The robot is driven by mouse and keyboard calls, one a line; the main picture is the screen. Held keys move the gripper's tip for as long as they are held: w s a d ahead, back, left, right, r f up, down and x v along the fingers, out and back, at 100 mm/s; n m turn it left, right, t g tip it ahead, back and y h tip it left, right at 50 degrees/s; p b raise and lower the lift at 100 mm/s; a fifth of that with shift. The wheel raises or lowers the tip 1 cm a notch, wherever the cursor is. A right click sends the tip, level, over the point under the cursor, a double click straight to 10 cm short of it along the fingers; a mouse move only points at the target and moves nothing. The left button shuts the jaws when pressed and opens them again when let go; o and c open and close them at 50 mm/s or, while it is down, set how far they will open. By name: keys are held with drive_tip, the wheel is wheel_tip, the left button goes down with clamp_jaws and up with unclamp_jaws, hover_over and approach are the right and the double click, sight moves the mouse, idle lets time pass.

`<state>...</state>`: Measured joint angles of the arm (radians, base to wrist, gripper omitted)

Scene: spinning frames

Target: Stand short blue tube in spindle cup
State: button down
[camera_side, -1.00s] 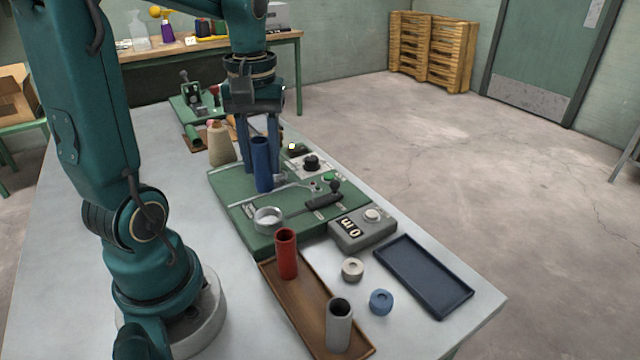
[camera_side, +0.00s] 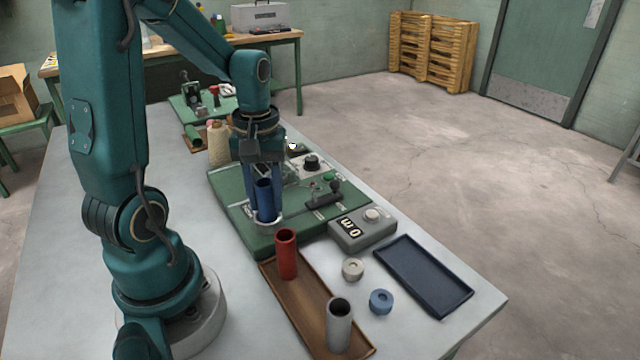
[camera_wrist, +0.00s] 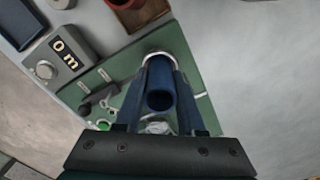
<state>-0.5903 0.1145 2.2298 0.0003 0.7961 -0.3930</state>
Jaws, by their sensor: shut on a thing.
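The short blue tube (camera_side: 265,199) is upright, between the fingers of my gripper (camera_side: 266,205), which is shut on it. In the side view its lower end is at the spindle cup (camera_side: 267,222), the pale ring on the green machine base (camera_side: 232,207). The wrist view shows the tube (camera_wrist: 160,88) from its open top, with the cup's rim (camera_wrist: 157,55) around or just behind its far end. I cannot tell if the tube rests on the cup's floor. The fingers hide part of the cup.
A red tube (camera_side: 286,254) and a grey tube (camera_side: 339,326) stand on the brown tray (camera_side: 301,303). A counter box (camera_side: 362,229), a black-handled lever (camera_side: 324,194) and a dark empty tray (camera_side: 424,275) lie to the right. A yarn cone (camera_side: 218,143) stands behind.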

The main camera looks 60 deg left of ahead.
drive_tip(key=c, duration=0.5)
unclamp_jaws()
drive_tip(key=shift+f, duration=0.1)
wheel_tip(320, 180, up, 12)
drive_tip(key=shift+r, duration=0.1)
drive_tip(key=shift+s+d+f+m+t, duration=0.5)
drive_tip(key=shift+d+m+t, duration=0.45)
drive_tip(key=shift+d+m, duration=1)
drive_tip(key=shift+s+d+f+m+t, duration=0.45)
drive_tip(key=shift+s+d+m+t, duration=0.35)
drive_tip(key=shift+d+m, duration=1.15)
drive_tip(key=shift+s+d+f+m+t, duration=0.45)
drive_tip(key=shift+d+m+t, duration=0.6)
drive_tip(key=shift+d+m, duration=0.9)
drive_tip(key=shift+d+n, duration=0.2)
drive_tip(key=shift+n, duration=0.05)
